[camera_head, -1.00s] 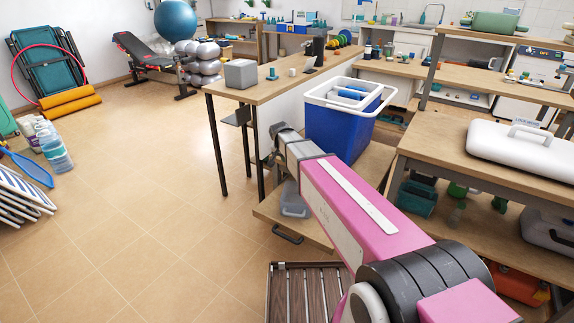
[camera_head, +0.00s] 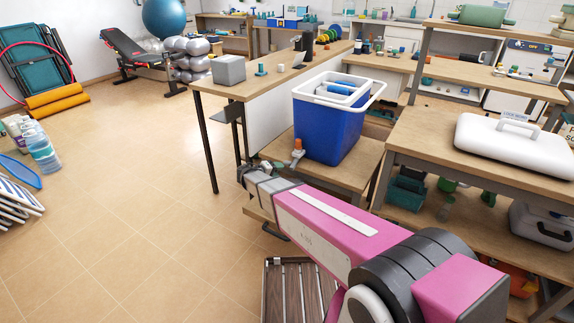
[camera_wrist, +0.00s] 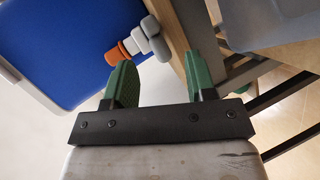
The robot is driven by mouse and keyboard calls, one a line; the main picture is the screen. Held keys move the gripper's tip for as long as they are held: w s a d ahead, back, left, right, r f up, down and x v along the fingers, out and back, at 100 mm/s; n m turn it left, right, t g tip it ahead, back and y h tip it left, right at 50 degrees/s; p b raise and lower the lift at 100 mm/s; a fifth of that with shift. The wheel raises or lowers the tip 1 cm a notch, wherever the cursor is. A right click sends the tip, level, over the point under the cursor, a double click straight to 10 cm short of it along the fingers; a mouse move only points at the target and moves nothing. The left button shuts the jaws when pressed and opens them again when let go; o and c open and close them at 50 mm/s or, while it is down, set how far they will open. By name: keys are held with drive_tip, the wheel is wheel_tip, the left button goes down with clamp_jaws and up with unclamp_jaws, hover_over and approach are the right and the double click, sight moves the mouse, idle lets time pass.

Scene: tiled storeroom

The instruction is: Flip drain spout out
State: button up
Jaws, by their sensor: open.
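The drain spout (camera_head: 297,151) is a small grey elbow with an orange collar at the lower left of the blue cooler (camera_head: 325,130). In the wrist view the orange collar (camera_wrist: 118,52) sits against the cooler's blue wall, and the grey elbow (camera_wrist: 152,38) sticks out from it. My gripper (camera_wrist: 160,66) has two green fingers spread apart with nothing between them. The spout is just beyond the fingertips, nearer the left one. In the head view my gripper is small and partly hidden at the arm's far end, left of and below the spout.
The cooler stands on a low wooden shelf (camera_head: 345,165) beside a taller wooden table (camera_head: 255,82). A white case (camera_head: 515,145) lies on the bench at right. A brown slatted item (camera_head: 296,285) is on the floor below my arm.

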sight(284, 164)
drive_tip(key=w+d+n+t, duration=0.1)
drive_tip(key=w, duration=0.1)
drive_tip(key=w+d+f+n+t+h, duration=0.1)
drive_tip(key=w+n, duration=0.1)
drive_tip(key=w, duration=0.1)
drive_tip(key=w+d+n+t, duration=0.1)
drive_tip(key=w+d+t, duration=0.1)
drive_tip(key=shift+w+f, duration=0.25)
drive_tip(key=shift+f, duration=0.1)
idle(0.4)
